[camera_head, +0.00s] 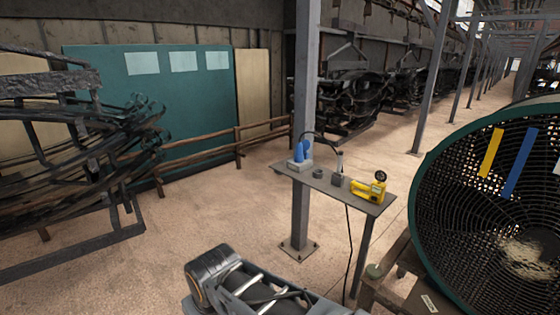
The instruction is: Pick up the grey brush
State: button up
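A small grey metal table (330,189) stands beside a steel post, ahead of me. On it are several small objects. A blue item on a pale grey base (300,158) is at the left end. A low dark grey round piece (318,173) and a grey cup-like piece (337,180) are near the middle. A thin upright pale piece (339,160) stands behind the cup-like piece. A yellow device (370,189) is at the right end. The objects are too small to tell which one is the grey brush. My arm shows at the bottom, but my gripper is not in view.
A steel post (305,120) rises at the table's left. A large round mesh fan (490,200) stands close at right. A rack of dark springs (90,150) is at left. A wooden rail (210,152) runs behind. The floor (220,205) left of the table is clear.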

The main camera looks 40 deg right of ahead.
aim_at(337, 173)
jog(key=z, duration=0.25)
jog(key=i, duration=1.75)
jog(key=z, duration=1.5)
jog(key=i, duration=1.05)
jog(key=z, duration=1.1)
